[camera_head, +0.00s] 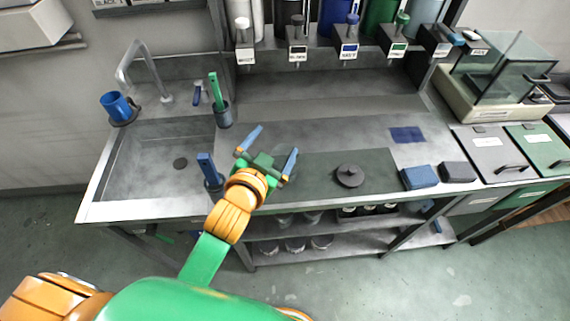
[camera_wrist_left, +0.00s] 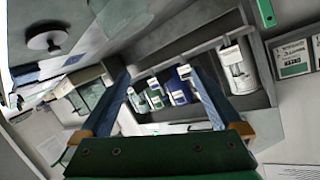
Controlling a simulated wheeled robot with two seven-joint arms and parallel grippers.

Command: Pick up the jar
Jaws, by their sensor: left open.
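I cannot tell for certain which thing is the jar. Several pale round jar-like containers (camera_head: 295,244) stand on the shelf under the counter, partly hidden by its front edge. A dark round thing with a knob (camera_head: 349,176), like a lid, rests on the dark mat (camera_head: 318,163); it also shows in the left wrist view (camera_wrist_left: 47,40). My left gripper (camera_head: 270,151) is open and empty above the counter, left of the knobbed thing and apart from it. Its two blue fingers also show in the left wrist view (camera_wrist_left: 160,72), with nothing between them. My right gripper is not in view.
A sink (camera_head: 160,155) with a tap and a blue mug (camera_head: 117,107) lies at left. A cup with a green-handled tool (camera_head: 223,116) stands beside it. Labelled dispensers (camera_head: 345,50) line the back. Blue and dark blocks (camera_head: 419,177) and lidded bins (camera_head: 492,150) are at right.

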